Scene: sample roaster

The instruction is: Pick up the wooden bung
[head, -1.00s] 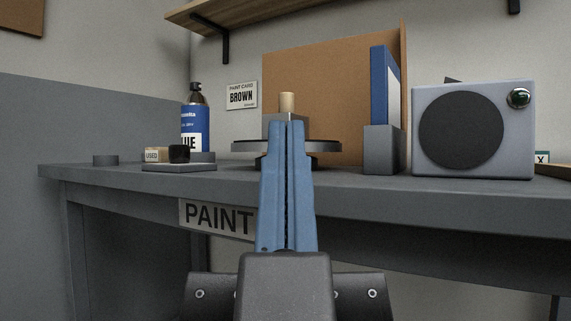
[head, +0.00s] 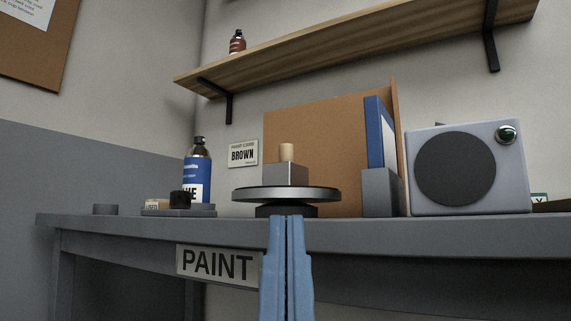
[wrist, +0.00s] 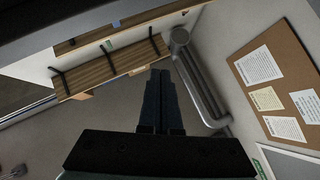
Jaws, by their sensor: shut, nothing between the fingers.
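A pale wooden cylinder, which looks like the wooden bung (head: 286,151), stands upright on top of a grey metal block (head: 286,174). The block sits on a round dark turntable (head: 286,194) on the grey bench. My gripper (head: 288,218) has its blue fingers pressed together, with nothing between them. In the head view its tips show below the turntable, in front of the bench edge. The wrist view also shows the shut fingers (wrist: 160,72), but neither the bung nor the block.
On the grey bench (head: 130,229), a blue spray can (head: 197,172) and a small tray (head: 178,212) stand left. A blue binder (head: 379,135) in a grey holder and a speaker-like box (head: 468,170) stand right. A wooden shelf (head: 360,48) hangs above.

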